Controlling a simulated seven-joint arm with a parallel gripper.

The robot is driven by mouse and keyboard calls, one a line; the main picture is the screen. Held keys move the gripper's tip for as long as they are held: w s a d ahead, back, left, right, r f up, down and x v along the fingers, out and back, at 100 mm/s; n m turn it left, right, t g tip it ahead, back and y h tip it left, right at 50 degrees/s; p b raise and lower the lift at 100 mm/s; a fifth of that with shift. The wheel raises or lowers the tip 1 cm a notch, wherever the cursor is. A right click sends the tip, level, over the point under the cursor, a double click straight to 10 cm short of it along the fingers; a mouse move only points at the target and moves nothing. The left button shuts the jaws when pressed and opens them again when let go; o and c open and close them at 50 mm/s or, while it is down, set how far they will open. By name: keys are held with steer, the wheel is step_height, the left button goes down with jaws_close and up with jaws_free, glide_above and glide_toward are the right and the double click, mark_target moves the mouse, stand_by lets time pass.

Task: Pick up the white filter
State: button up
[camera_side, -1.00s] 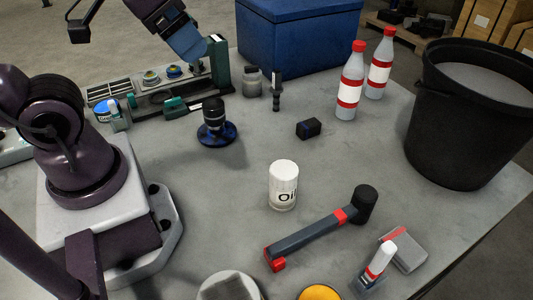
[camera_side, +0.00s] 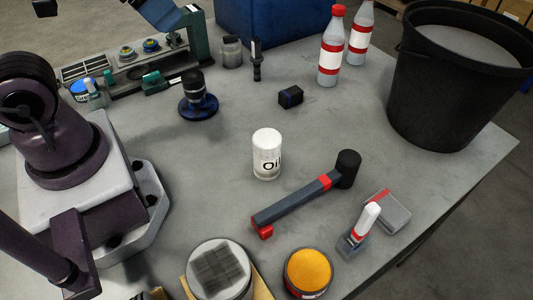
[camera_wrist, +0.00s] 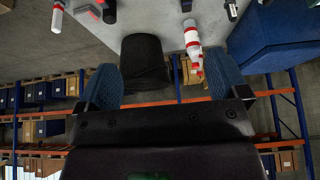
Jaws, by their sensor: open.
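The white filter (camera_side: 267,154), a short upright cylinder with black "Oil" lettering, stands in the middle of the grey table in the side view. Nothing touches it. I cannot make it out in the wrist view. My gripper (camera_wrist: 162,72) shows in the wrist view with its two blue fingers wide apart and nothing between them. Its fingers do not show clearly in the side view, so I cannot tell its exact distance from the filter.
A red-and-grey hammer (camera_side: 305,198) lies just right of and in front of the filter. A black bucket (camera_side: 440,95), red-capped bottles (camera_side: 329,55), a small black box (camera_side: 290,96) and an orange-topped can (camera_side: 307,270) stand around.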

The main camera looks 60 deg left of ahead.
step_height(320, 180, down, 6)
steer(key=a+r+m+g+y, duration=0.1)
steer(key=a+m+g+y, duration=0.1)
steer(key=g+y, duration=0.15)
steer(key=m+t+y, duration=1)
steer(key=m+t, duration=0.2)
steer(key=m, duration=1)
glide_above(269, 142)
steer(key=s+a, duration=0.2)
steer(key=a, duration=0.5)
step_height(269, 142, down, 13)
steer(key=d+f+m+t+h, duration=0.1)
steer(key=d+f+m+h, duration=0.1)
steer(key=f+m+h, duration=0.1)
steer(key=s+d+f+m+t+h, duration=0.1)
steer(key=d+f+m+h, duration=0.1)
steer(key=f+m+h, duration=0.2)
steer(key=s+d+f+m+t+h, duration=0.1)
steer(key=d+f+m+t+h, duration=0.1)
steer(key=f+m+h, duration=0.1)
steer(key=shift+f+m+h, duration=0.3)
steer(key=shift+m+h, duration=0.3)
steer(key=shift+h, duration=0.55)
steer(key=shift+w+a, duration=0.1)
steer(key=shift+w, duration=2.4)
steer(key=shift+c, duration=0.3)
